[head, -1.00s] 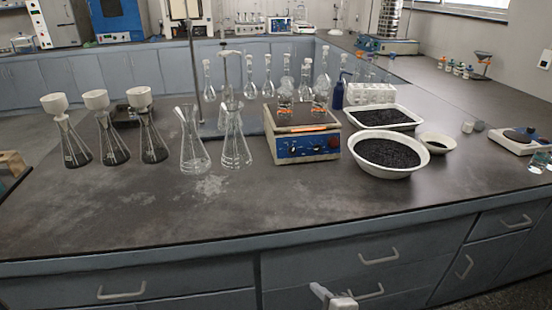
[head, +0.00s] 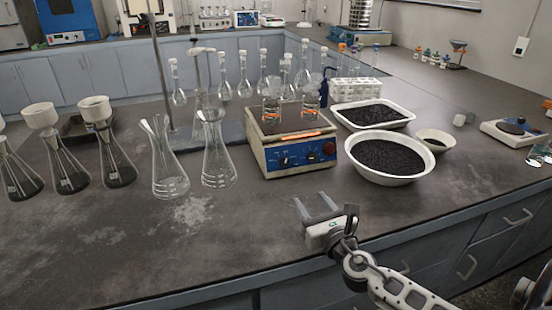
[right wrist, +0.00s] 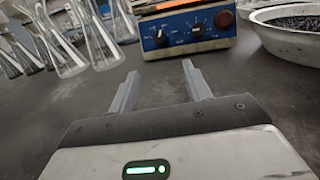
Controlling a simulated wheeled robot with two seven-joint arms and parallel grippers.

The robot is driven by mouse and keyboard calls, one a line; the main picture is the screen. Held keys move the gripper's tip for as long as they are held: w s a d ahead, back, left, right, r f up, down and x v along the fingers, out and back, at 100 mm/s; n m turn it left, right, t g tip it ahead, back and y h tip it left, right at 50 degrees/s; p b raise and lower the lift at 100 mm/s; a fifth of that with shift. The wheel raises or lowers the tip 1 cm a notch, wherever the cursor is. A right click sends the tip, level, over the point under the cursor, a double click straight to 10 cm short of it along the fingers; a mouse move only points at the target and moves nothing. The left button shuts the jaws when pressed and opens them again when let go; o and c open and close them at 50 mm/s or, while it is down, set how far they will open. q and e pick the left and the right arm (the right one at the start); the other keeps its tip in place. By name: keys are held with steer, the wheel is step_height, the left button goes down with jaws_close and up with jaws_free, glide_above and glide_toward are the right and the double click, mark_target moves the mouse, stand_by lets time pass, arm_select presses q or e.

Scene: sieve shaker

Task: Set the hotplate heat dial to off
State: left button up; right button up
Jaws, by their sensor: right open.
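The hotplate (head: 258,152) stands mid-bench, with a blue front panel bearing two black dials and a red round knob (head: 329,147). An orange strip glows on its front edge. The left dial (right wrist: 160,37) and right dial (right wrist: 198,29) show in the right wrist view with white pointer marks; their labels are too small to read. My right gripper (head: 315,203) is open and empty, low over the bench in front of the hotplate. In the right wrist view its fingertips (right wrist: 160,70) point at the panel, apart from the dials. My left gripper is not in view.
Two conical flasks (head: 218,168) stand left of the hotplate. A white bowl (head: 385,179) of black grains stands close on its right, with a tray (head: 402,122) behind. Glassware sits on the hotplate top. The bench directly before the panel is clear.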

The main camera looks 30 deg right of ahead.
mark_target(285, 165)
steer(key=w+d, duration=0.1)
steer(key=w, duration=0.4)
steer(key=w+d+b, duration=0.1)
steer(key=w, duration=0.4)
steer(key=w+d, duration=0.1)
steer(key=w, duration=0.4)
steer(key=shift+w+b, duration=0.25)
steer(key=shift+b, duration=0.05)
steer(key=c, duration=1)
